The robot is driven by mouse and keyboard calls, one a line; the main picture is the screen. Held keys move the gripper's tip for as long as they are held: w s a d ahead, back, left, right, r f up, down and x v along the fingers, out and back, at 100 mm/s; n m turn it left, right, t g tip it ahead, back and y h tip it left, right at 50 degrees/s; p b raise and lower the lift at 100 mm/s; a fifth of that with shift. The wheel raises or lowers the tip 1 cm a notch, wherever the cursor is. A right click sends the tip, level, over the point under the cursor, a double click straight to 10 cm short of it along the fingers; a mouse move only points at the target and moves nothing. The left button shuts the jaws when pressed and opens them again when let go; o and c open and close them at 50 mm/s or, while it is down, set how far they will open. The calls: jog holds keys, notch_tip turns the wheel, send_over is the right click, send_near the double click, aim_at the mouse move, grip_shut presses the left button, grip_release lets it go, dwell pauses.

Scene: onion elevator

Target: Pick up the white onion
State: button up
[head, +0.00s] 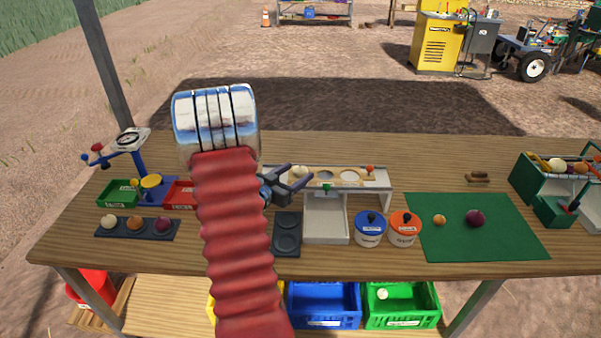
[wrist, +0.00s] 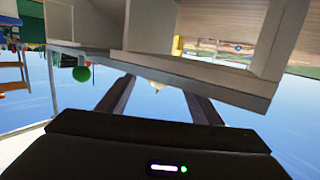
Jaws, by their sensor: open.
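My gripper (head: 297,176) is open, its dark jaws reaching right from my red sleeved arm at the wooden stand. A pale round white onion (head: 300,171) sits at the stand's top, close to the jaw tips. In the wrist view a small pale bulb (wrist: 157,85) shows between the open jaws (wrist: 159,88), mostly hidden by the stand's edge; I cannot tell whether it touches them. Another whitish onion (head: 102,223) lies in the dark tray at left, beside a tan and a purple one. A pale ball (head: 382,294) lies in the green crate below.
The stand (head: 384,180) has round holes along its top. A green mat (head: 503,237) holds a tan and a purple onion. A dark two-ring tray (head: 287,246) lies in front. A scale (head: 130,141) stands at left.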

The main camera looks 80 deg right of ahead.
jog(key=shift+c, duration=0.7)
jog(key=c, duration=1.1)
notch_tip(320, 180, up, 10)
dwell(0.8)
